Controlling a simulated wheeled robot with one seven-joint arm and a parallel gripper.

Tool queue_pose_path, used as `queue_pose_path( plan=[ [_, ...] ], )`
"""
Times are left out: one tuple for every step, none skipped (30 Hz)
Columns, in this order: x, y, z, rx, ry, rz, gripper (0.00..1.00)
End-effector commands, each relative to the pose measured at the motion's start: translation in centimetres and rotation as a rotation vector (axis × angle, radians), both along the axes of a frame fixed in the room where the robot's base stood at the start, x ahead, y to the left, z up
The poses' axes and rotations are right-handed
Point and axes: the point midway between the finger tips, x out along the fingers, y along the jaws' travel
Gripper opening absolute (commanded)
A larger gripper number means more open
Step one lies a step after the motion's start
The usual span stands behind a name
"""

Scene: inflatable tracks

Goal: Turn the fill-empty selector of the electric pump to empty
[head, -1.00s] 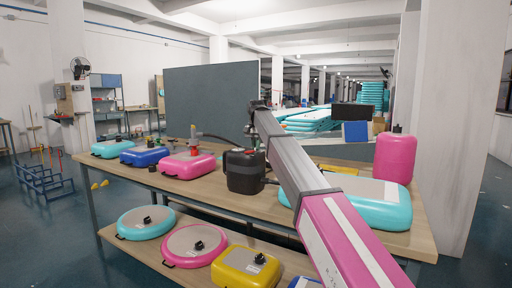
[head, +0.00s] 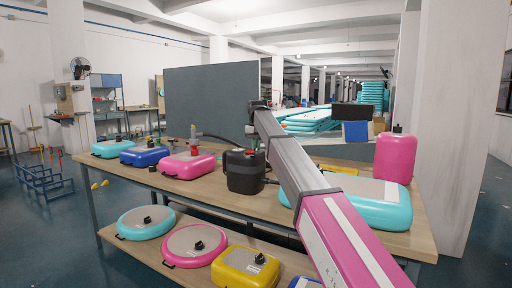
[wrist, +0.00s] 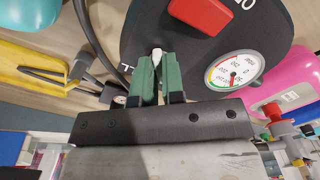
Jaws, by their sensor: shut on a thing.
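My gripper (wrist: 158,66) has green fingers, close together at the face, shut on a small white-tipped part that looks like the fill-empty selector (wrist: 157,55). Most of the selector is hidden between the fingers. A partly covered white letter shows left of it; I cannot read which setting it points to.
Pink (head: 189,165), blue (head: 144,156) and teal (head: 111,149) inflatables stand on the bench (head: 220,197) left of the pump. A large teal inflatable (head: 375,207) and a pink cylinder (head: 395,158) stand right. In the wrist view, a yellow tray (wrist: 25,68) with a black-handled tool and a hose lie left.

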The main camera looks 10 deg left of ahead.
Motion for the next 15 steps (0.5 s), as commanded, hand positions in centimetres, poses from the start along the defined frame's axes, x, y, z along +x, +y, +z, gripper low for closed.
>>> queue_pose_path(
  plan=[
    [-0.02, -0.01, 0.04, 0.0, 0.0, 0.001, 0.0],
    [-0.02, -0.01, 0.04, 0.0, 0.0, 0.001, 0.0],
    [-0.02, -0.01, 0.04, 0.0, 0.0, 0.001, 0.0],
    [-0.03, -0.01, 0.04, 0.0, 0.0, 0.001, 0.0],
    [-0.02, -0.02, 0.04, 0.0, 0.0, 0.001, 0.0],
    [-0.02, -0.02, 0.04, 0.0, 0.0, 0.001, 0.0],
    [-0.02, -0.02, 0.04, 0.0, 0.0, 0.001, 0.13],
    [-0.02, -0.02, 0.04, 0.0, 0.0, 0.001, 0.22],
    [-0.03, -0.02, 0.03, 0.0, 0.0, 0.0, 0.35],
    [-0.03, -0.02, 0.03, 0.0, 0.0, 0.0, 0.35],
    [-0.03, -0.02, 0.02, 0.0, 0.0, 0.0, 0.35],
    [-0.03, -0.02, 0.02, 0.0, 0.0, 0.0, 0.35],
    [-0.03, -0.03, 0.02, 0.0, 0.0, 0.0, 0.35],
    [-0.03, -0.03, 0.01, 0.0, 0.0, 0.0, 0.35],
    [-0.02, -0.03, 0.02, 0.0, 0.0, 0.0, 0.35]
  ],
)
